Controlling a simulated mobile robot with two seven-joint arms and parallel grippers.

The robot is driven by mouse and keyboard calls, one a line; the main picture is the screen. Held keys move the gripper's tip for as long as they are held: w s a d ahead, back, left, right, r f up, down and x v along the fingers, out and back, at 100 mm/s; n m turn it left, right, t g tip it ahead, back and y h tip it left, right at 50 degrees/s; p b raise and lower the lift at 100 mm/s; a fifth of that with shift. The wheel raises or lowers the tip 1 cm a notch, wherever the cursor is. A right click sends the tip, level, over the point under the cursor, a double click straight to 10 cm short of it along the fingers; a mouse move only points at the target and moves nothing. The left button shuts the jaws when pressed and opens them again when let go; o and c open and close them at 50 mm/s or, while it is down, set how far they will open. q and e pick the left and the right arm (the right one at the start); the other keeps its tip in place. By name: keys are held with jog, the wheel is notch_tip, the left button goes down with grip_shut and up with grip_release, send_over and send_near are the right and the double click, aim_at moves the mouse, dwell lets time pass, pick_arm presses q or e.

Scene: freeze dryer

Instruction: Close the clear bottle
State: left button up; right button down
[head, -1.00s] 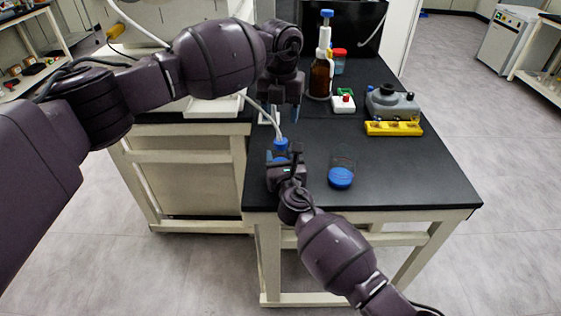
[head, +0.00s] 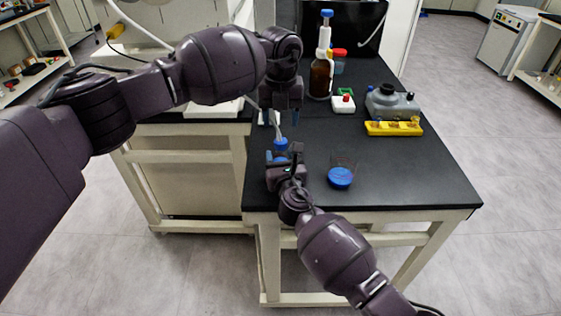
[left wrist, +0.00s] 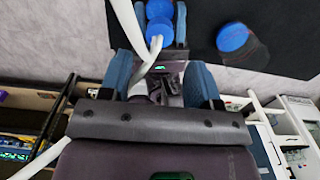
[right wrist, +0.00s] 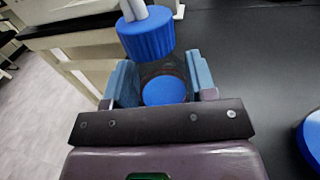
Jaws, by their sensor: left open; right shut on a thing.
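My right gripper (head: 282,163) is shut on a clear bottle (right wrist: 160,72) with blue in its lower part, near the table's front-left corner. A ribbed blue cap (right wrist: 147,38) with pale tubes running up from it is at the bottle's top; it also shows in the head view (head: 281,143). I cannot tell whether the cap is seated on the neck. My left gripper (head: 283,118) is open above the cap, its fingers apart; in the left wrist view the tubes pass between or close by the fingers (left wrist: 162,68).
A second clear vessel with blue at its base (head: 340,178) stands right of my right gripper. The front-right table is clear.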

aim_at(280, 140)
pick_arm(q)
notch_tip(280, 140, down, 7)
jog(key=shift+r, duration=0.2)
dwell(0.3)
jog(key=c, duration=0.9)
jog(key=m, duration=0.5)
jog(key=shift+c, duration=0.3)
jog(key=m, duration=0.7)
jog(key=o, duration=1.1)
jog(key=shift+r, duration=0.1)
